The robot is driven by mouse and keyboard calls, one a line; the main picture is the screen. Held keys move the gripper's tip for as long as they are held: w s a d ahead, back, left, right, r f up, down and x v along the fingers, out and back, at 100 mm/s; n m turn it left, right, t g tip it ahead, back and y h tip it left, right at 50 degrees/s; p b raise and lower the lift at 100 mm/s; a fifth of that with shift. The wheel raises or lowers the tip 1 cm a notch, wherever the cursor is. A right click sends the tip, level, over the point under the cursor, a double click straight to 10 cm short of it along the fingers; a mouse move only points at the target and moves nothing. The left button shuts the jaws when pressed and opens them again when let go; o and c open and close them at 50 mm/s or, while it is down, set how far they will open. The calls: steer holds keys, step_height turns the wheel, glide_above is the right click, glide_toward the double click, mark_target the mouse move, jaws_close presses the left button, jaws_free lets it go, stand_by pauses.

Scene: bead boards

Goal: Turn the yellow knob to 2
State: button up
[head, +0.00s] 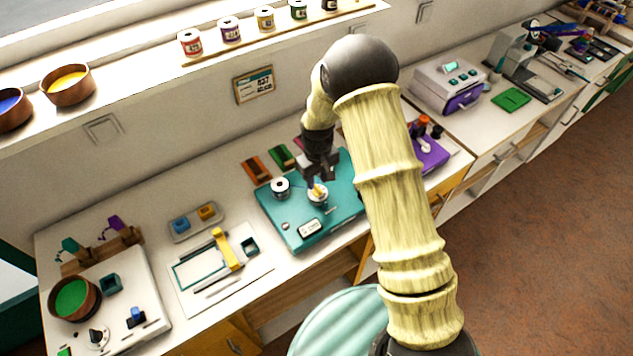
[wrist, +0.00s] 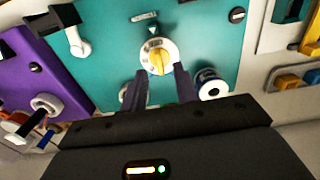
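The yellow knob (head: 318,189) sits on a round white dial on the teal board (head: 285,227). In the wrist view the yellow knob (wrist: 159,61) is a raised bar lying roughly up and down in the picture. Marks show around the dial's upper rim, too small to read, and a small pointer (wrist: 152,29) is just above it. My gripper (head: 318,176) is above the knob in the head view. In the wrist view my gripper (wrist: 160,82) has its fingers apart, with nothing between the tips, which lie just below the dial. I cannot tell whether they touch it.
A white spool (wrist: 210,86) stands close beside one finger, on the teal board. A white hooked lever (wrist: 78,42) is on the board's other side. A purple board (head: 432,155) adjoins at right, and a white tray with a yellow bar (head: 227,250) lies to the left.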

mark_target(317, 187)
step_height(317, 187, down, 2)
steer(key=shift+d+f, duration=0.1)
steer(key=shift+f, duration=0.4)
steer(key=shift+c, duration=0.4)
jaws_close()
